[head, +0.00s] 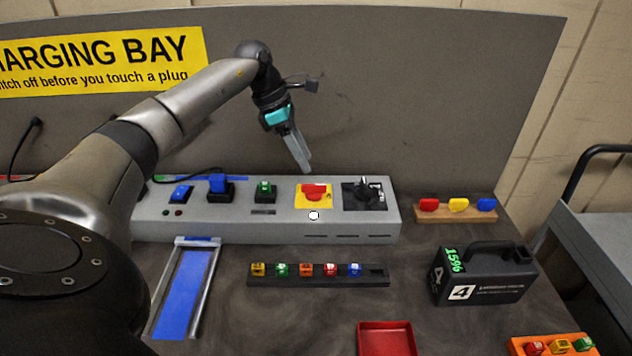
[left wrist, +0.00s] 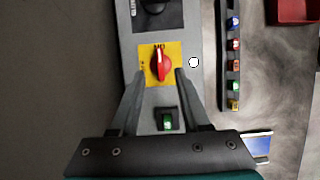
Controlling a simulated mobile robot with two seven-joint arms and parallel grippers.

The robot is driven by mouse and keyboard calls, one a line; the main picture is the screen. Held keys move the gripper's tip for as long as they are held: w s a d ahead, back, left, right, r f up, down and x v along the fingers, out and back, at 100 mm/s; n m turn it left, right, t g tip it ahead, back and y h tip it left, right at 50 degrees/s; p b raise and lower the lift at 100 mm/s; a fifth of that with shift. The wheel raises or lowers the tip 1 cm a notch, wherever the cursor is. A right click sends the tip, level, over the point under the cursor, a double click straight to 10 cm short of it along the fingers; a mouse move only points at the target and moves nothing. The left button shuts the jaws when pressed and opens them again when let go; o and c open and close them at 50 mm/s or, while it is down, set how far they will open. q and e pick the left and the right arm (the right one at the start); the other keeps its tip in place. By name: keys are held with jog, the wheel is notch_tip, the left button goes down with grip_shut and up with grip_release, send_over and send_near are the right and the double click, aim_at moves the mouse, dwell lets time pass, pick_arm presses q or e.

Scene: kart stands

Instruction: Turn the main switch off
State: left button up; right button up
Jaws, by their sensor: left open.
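The main switch, a red rotary handle on a yellow plate (head: 314,191), sits on top of the grey control box (head: 270,233). In the left wrist view the red handle (left wrist: 160,63) lies along the box's length, just beyond and between my fingertips. My left gripper (head: 304,168) comes down from above, its fingers apart and empty, above and slightly behind the switch. In the left wrist view its two fingers (left wrist: 160,77) flank the near part of the yellow plate. Contact with the handle cannot be told. My right gripper is not in view.
A black rotary knob (head: 363,188) is right of the switch and a green rocker (head: 265,190) left of it. A black battery (head: 485,275), a fuse strip (head: 318,274) and a red tray (head: 386,340) stand in front.

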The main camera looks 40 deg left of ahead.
aim_at(318, 184)
pick_arm(q)
jog(key=x, duration=0.7)
jog(key=shift+f, duration=0.3)
jog(key=shift+c, duration=0.3)
grip_shut()
